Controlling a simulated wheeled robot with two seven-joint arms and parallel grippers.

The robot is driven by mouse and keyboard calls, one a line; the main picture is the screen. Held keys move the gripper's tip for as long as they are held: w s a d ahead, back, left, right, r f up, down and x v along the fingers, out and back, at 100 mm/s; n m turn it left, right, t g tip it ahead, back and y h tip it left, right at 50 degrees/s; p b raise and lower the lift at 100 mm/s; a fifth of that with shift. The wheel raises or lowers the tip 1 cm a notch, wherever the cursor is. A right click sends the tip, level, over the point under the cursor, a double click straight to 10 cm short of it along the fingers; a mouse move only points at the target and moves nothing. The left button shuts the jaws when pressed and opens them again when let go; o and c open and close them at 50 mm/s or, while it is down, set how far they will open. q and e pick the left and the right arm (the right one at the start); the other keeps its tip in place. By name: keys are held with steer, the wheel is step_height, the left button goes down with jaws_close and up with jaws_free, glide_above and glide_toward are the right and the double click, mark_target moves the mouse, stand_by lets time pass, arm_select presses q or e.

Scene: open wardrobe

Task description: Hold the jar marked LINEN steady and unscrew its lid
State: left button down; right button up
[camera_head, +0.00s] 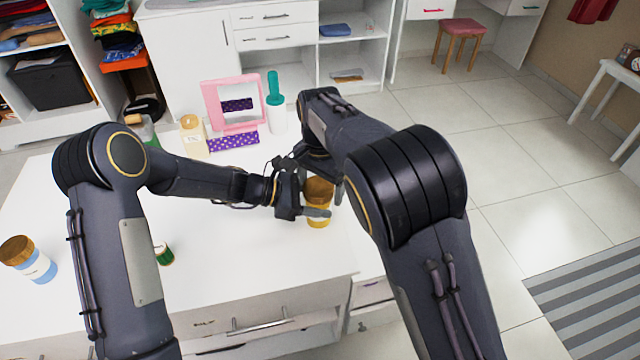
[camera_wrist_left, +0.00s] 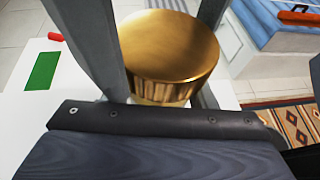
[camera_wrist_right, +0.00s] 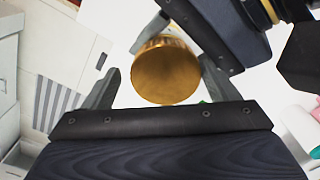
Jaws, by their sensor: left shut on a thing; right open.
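A jar with a round gold-brown lid (camera_head: 319,188) and a yellowish body (camera_head: 318,221) stands near the right front of the white table. No lettering on it is readable. My left gripper (camera_head: 314,212) is shut on the jar's body from the left. In the left wrist view the lid (camera_wrist_left: 168,45) rises between its fingers. My right gripper (camera_wrist_right: 160,84) is open, with its fingers on either side of the lid (camera_wrist_right: 165,75) and gaps showing beside it. In the head view my right arm hides most of that gripper.
A green-sided object (camera_head: 164,254) is near the front. A pink-framed mirror (camera_head: 236,103), a beige bottle (camera_head: 193,136) and a teal-topped bottle (camera_head: 277,116) stand at the back. The table's middle is clear.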

steer(key=shift+a, duration=0.1)
steer(key=shift+r, duration=2.35)
steer(key=shift+c, duration=0.3)
step_height(320, 180, up, 3)
steer(key=m, duration=0.3)
steer(key=shift+r, duration=0.1)
steer(key=shift+f, duration=3.9)
steer(key=c, duration=1)
steer(key=n, duration=0.3)
